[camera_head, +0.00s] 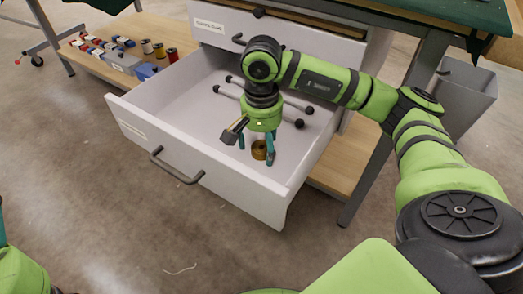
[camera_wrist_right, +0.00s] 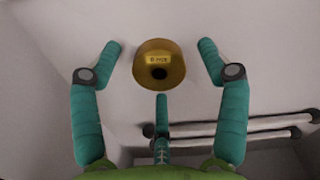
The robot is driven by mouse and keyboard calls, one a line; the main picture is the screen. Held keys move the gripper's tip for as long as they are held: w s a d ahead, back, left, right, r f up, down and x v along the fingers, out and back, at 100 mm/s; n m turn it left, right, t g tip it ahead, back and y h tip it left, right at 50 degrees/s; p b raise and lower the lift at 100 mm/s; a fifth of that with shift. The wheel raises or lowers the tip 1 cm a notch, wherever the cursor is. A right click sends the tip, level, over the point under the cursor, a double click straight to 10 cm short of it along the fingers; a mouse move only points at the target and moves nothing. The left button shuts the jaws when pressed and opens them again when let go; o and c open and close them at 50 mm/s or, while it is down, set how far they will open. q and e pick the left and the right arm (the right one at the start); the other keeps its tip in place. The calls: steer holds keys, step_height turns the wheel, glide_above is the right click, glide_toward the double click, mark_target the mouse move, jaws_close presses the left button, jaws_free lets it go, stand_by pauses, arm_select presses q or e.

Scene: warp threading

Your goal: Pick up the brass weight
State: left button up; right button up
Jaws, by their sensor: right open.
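The brass weight (camera_head: 259,150) is a small round brass piece with a dark hole in it. It sits on the floor of the open white drawer (camera_head: 150,128). My right gripper (camera_head: 256,150) is inside the drawer, just above and around the weight. In the right wrist view the weight (camera_wrist_right: 160,64) lies between the spread teal fingers of my right gripper (camera_wrist_right: 160,48), with gaps on both sides.
Two dark-ended rods (camera_head: 290,102) lie in the drawer behind my gripper, and they show in the right wrist view (camera_wrist_right: 240,128). The drawer walls enclose the space. Coloured spools (camera_head: 90,45) stand on a low wooden shelf at left. A grey bin (camera_head: 466,95) stands at right.

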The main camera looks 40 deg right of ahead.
steer(key=c, duration=1.4)
steer(key=shift+o, duration=0.2)
